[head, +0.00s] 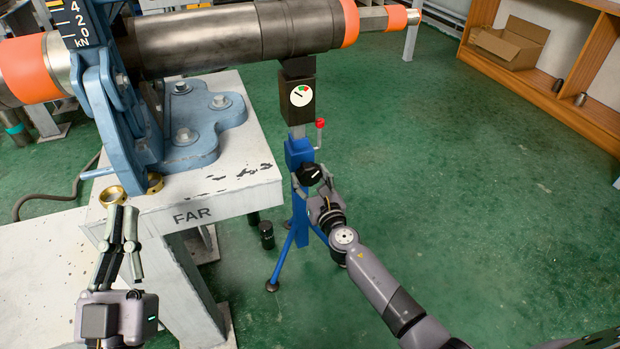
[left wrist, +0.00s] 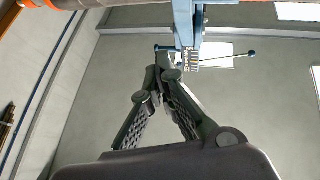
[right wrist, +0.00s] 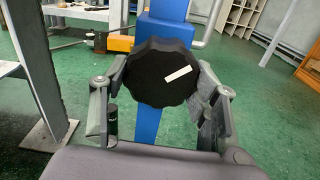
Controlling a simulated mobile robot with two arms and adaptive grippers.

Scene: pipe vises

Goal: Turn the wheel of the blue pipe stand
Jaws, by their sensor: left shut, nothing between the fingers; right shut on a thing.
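The blue pipe stand (head: 298,152) stands on the green floor beside the white table, its dark head and gauge under the big pipe. Its black wheel (head: 309,173) faces my right arm; in the right wrist view the scalloped wheel (right wrist: 160,75) bears a white mark tilted up to the right. My right gripper (head: 318,190) is shut on the wheel, with a finger at each side of its rim (right wrist: 160,95). My left gripper (head: 123,212) is shut and empty, pointing up in front of the table; its fingers also show in the left wrist view (left wrist: 166,80).
The large steel pipe (head: 215,38) with orange bands rests in a blue vise (head: 110,130) on the white table (head: 240,170) marked FAR. Brass rings (head: 113,195) lie at the table edge. A shelf (head: 560,85) holds a cardboard box (head: 508,42).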

